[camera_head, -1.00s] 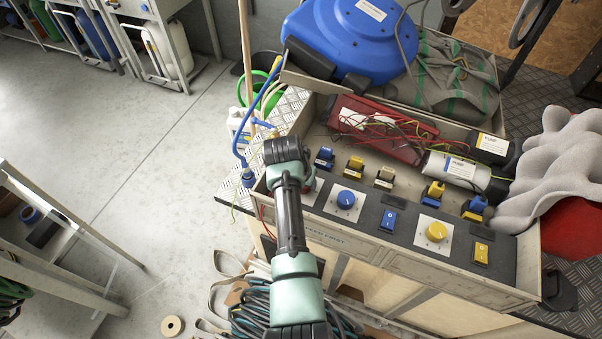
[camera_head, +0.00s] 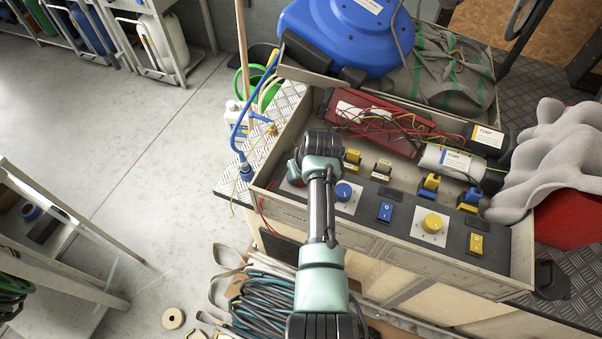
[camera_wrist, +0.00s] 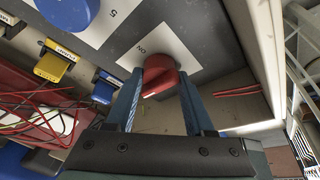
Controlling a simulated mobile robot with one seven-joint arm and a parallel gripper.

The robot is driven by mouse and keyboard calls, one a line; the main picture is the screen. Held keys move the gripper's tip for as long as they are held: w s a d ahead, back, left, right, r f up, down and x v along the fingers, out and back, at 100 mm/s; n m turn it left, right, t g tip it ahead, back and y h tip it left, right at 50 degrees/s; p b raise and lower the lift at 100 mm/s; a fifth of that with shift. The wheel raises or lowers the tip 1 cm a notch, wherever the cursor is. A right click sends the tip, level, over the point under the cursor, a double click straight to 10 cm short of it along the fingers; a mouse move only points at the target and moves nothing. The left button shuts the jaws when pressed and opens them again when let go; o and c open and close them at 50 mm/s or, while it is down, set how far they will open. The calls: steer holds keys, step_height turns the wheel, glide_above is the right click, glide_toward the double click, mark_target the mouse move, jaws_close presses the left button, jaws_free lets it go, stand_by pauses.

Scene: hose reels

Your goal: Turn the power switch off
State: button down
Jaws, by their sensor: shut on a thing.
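The power switch is a red rotary knob (camera_wrist: 160,72) on a white plate (camera_wrist: 137,45) marked ON, at the end of the dark control panel. In the wrist view, my gripper (camera_wrist: 158,84) has its two blue fingers on either side of the knob, shut on it. The pale pointer line on the knob is partly visible near its lower edge. In the head view, my wrist covers the fingers and most of the knob, at the left end of the panel (camera_head: 370,184).
Behind lie a red box (camera_head: 375,128) with loose wires and a blue hose reel (camera_head: 335,40).

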steer(key=shift+w+d, duration=0.15)
steer(key=shift+d, duration=0.05)
stand_by(0.4)
steer(key=shift+c, duration=1.5)
jaws_free()
steer(key=shift+a, duration=0.1)
steer(key=shift+r, duration=0.1)
steer(key=p+v, duration=0.2)
steer(key=v, duration=1.1)
